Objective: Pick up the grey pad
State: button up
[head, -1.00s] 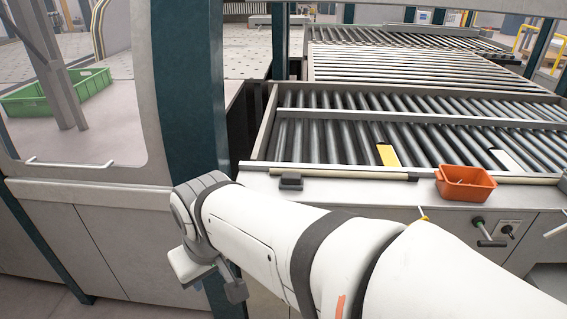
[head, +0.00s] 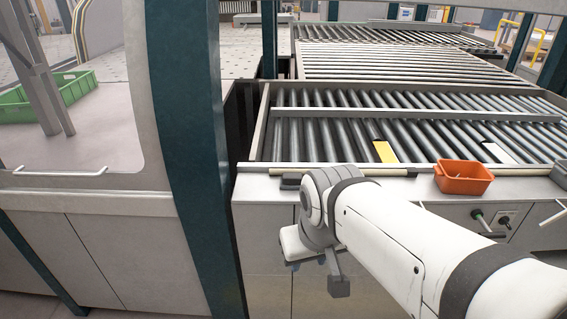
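The grey pad (head: 289,182) is a small dark grey block on the light ledge in front of the roller table. Its right side is hidden behind my arm's wrist in the head view. My gripper (head: 325,270) hangs below the wrist, in front of the cabinet face and lower in the picture than the pad. Only part of it shows, and its fingers cannot be made out clearly. I cannot tell whether it is open or shut. The pad rests on the ledge and nothing is seen holding it.
A cream rod (head: 385,172) lies along the ledge behind my wrist. An orange bin (head: 463,178) stands to the right, with handles on the cabinet below it. A dark teal post (head: 190,130) rises on the left. Yellow (head: 384,151) and white (head: 497,152) strips lie on the rollers.

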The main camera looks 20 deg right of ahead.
aim_at(289, 182)
jog(key=u, duration=0.05)
jog(key=i, duration=1)
jog(key=z, duration=0.05)
